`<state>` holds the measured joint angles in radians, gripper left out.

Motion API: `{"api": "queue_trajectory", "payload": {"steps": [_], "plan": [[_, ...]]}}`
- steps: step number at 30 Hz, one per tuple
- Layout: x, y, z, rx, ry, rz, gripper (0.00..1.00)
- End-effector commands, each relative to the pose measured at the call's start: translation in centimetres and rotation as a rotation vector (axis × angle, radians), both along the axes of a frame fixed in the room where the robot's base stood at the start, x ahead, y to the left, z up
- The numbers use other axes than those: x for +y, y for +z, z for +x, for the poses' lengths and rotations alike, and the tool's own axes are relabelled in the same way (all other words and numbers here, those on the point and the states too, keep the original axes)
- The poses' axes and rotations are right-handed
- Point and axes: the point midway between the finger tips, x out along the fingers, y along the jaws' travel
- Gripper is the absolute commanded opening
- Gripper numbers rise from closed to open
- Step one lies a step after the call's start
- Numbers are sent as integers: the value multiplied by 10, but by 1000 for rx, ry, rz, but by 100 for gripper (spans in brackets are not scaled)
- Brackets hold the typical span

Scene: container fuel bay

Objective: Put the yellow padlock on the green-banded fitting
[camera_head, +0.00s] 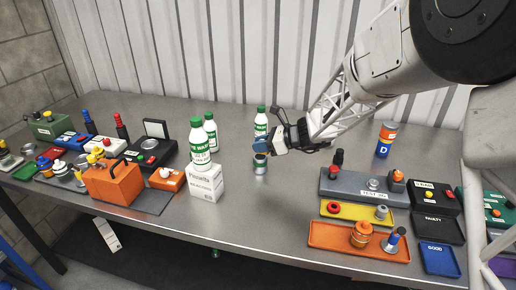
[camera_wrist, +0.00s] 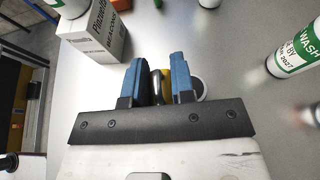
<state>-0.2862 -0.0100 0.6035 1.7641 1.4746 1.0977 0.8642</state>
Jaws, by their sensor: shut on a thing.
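A short grey metal cylinder (camera_head: 260,167) stands on the table directly under the fingers. A pale round rim (camera_wrist: 203,90) shows beside the right finger in the wrist view. Whether the held thing touches the cylinder is unclear.
A white carton (camera_head: 205,184) with a green-labelled bottle (camera_head: 200,146) stands left of the gripper. Another such bottle (camera_head: 261,121) stands behind it. An orange toolbox (camera_head: 112,184) and several devices crowd the left. Yellow (camera_head: 352,212) and orange (camera_head: 340,239) trays lie right. The table's front middle is clear.

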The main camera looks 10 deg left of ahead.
Motion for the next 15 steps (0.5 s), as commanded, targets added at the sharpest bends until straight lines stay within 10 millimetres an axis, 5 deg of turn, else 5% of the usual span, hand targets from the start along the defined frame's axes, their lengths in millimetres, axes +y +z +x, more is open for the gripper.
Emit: {"api": "queue_trajectory", "payload": {"steps": [6, 15], "plan": [[13, -3, 24, 1, 1, 0, 0], [17, -3, 32, 0, 0, 0, 0]]}}
